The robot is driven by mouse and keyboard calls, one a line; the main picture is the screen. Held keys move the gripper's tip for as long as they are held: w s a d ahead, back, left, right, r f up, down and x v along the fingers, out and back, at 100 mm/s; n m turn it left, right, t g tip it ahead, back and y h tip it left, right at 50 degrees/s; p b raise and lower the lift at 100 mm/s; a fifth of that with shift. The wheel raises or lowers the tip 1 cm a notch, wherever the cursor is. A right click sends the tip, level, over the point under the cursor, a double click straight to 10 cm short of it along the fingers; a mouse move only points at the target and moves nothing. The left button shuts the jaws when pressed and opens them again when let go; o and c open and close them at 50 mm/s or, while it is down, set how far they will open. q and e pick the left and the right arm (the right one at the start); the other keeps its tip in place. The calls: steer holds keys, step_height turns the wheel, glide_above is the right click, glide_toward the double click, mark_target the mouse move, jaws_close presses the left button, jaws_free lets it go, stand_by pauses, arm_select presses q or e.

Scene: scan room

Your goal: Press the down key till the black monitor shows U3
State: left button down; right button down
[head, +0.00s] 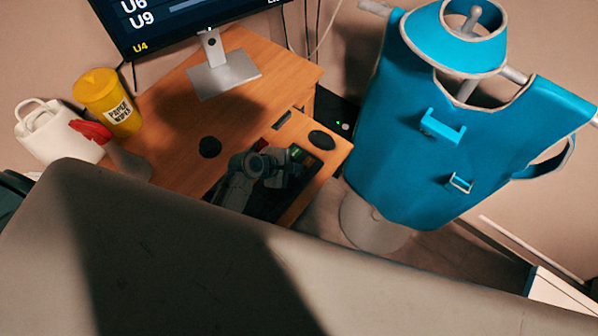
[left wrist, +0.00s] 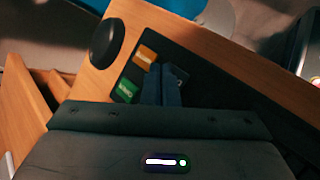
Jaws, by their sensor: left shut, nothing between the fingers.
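The black monitor (head: 190,22) stands at the top of the head view, cut off by the edge; it shows white U6 and U9 and a yellow U4 at lower left. A dark key panel (head: 312,163) lies on the wooden desk, partly hidden by my left gripper (head: 274,166). In the left wrist view the panel has an orange key (left wrist: 146,56) and a green key (left wrist: 126,90), with lettering too small to read surely. My left gripper (left wrist: 169,72) is shut and empty, fingertips over the panel beside these keys; contact cannot be told. My right gripper is out of view.
Black discs (head: 210,147) (head: 321,140) lie on the wooden desk (head: 165,125), either side of my gripper. A yellow wipes tub (head: 107,102), a white jug-like container (head: 50,133) and a red-topped bottle (head: 92,131) stand at left. A blue apron (head: 440,140) hangs on a stand at right.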

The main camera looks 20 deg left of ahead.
arm_select(q)
steer(key=shift+f, duration=0.15)
steer(key=shift+f, duration=0.3)
steer(key=shift+f, duration=0.4)
stand_by(0.6)
stand_by(0.3)
steer(key=shift+r+p, duration=0.8)
steer(key=shift+p, duration=0.25)
steer(key=shift+r, duration=0.1)
